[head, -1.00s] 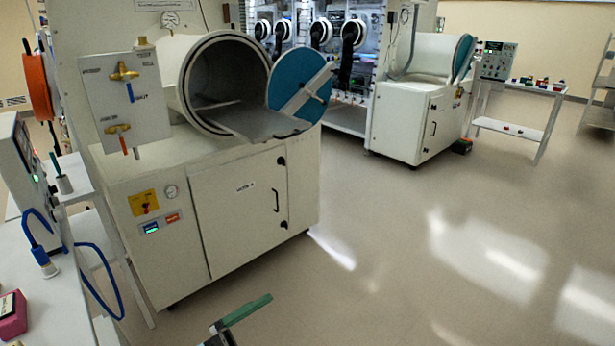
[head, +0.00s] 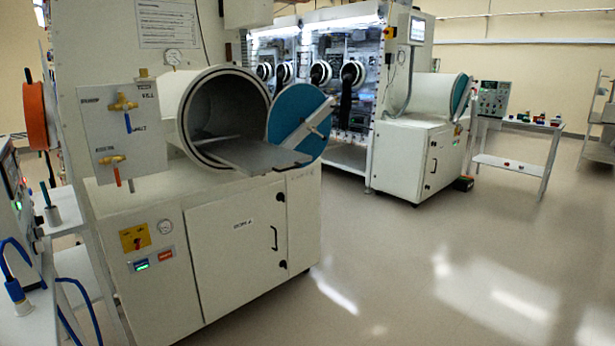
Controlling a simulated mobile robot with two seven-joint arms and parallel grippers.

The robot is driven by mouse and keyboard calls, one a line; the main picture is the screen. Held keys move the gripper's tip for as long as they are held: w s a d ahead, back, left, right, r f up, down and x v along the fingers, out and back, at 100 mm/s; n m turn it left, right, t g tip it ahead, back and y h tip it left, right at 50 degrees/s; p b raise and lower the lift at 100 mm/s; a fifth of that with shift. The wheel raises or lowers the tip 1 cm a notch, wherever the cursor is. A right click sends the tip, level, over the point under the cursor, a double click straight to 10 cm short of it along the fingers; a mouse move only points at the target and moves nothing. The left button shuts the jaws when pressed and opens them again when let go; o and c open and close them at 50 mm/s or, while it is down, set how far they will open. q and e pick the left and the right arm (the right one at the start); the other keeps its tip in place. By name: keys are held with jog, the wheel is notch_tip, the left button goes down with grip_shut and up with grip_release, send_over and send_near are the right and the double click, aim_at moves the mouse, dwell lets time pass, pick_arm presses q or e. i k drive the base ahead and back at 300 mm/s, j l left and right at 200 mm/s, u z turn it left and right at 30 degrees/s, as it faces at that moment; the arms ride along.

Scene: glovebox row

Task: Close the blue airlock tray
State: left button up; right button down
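The near airlock (head: 188,122) is a wide cream cylinder opening toward me on top of a white cabinet. Its round blue door (head: 284,112) stands swung open at the right of the mouth, with a pale bar across it. A flat grey tray (head: 250,156) sticks out of the mouth, its front end past the rim and beside the door's lower part. The back of the chamber is dark. Neither of my grippers shows in the head view.
The white cabinet (head: 235,245) stands below the airlock, with a valve panel (head: 123,130) at left. A second airlock (head: 432,98) with a blue door is farther right. A bench with blue cables is at the left edge. The floor (head: 430,270) at right is clear.

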aim_at(252, 156)
jog(key=i+u, duration=0.15)
jog(key=u, duration=0.25)
jog(key=i+l+u, duration=0.1)
jog(key=u, duration=0.3)
jog(key=i+l+u, duration=0.4)
jog(key=i+l, duration=0.15)
jog(key=l, duration=0.35)
jog(key=i+l, duration=0.2)
jog(key=l, duration=0.15)
jog(key=i+l, duration=0.15)
jog(key=l, duration=0.15)
jog(key=i+l+u, duration=0.1)
jog(key=l, duration=0.25)
jog(key=i+l, duration=0.25)
jog(key=l, duration=0.1)
